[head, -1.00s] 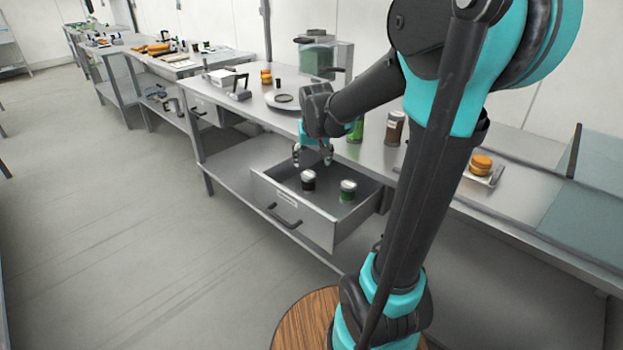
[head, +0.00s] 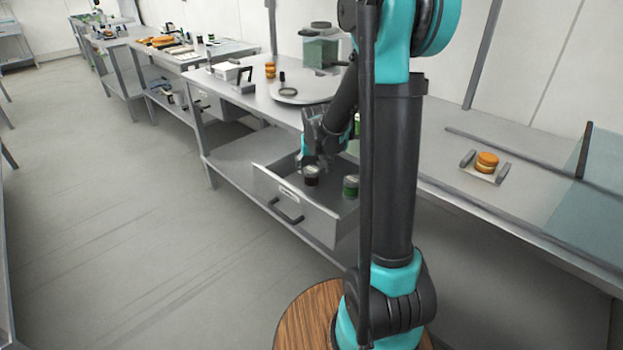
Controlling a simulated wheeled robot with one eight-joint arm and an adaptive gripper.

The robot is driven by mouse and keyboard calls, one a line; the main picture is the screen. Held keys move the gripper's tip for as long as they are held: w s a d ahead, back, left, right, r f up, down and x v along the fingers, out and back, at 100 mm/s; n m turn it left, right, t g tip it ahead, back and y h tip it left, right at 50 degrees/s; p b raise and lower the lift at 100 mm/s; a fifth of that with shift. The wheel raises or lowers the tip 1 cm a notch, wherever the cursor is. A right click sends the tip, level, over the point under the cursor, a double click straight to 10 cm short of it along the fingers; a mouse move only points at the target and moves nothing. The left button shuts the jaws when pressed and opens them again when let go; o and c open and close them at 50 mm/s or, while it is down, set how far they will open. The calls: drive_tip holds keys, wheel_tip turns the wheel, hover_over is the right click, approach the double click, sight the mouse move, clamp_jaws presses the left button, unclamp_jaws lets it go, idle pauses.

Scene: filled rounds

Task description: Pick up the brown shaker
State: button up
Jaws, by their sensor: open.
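A small shaker with dark brown contents and a pale lid (head: 312,178) stands upright in the open drawer (head: 290,204). A green shaker (head: 350,187) with a pale lid stands to its right in the same drawer. My gripper (head: 313,168) is open and points down into the drawer, right at the brown shaker's top. Its fingers partly cover the lid, and I cannot tell whether they touch it. My arm hides part of the counter behind the drawer.
The steel counter (head: 262,102) above the drawer holds a round plate (head: 300,92), a green-tinted container (head: 320,48) and a stacked orange item (head: 270,70). An orange bun on a small tray (head: 484,172) sits at right. The floor at left is clear.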

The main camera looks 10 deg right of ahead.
sight(312, 171)
drive_tip(key=shift+w+a+x, duration=0.1)
drive_tip(key=shift+a+x, duration=0.05)
drive_tip(key=shift+x, duration=1.35)
drive_tip(key=shift+w+a+x, duration=0.1)
drive_tip(key=shift+w+x, duration=0.05)
drive_tip(key=shift+x, duration=1.35)
drive_tip(key=shift+r, duration=0.1)
drive_tip(key=c, duration=1.3)
drive_tip(key=shift+r, duration=0.1)
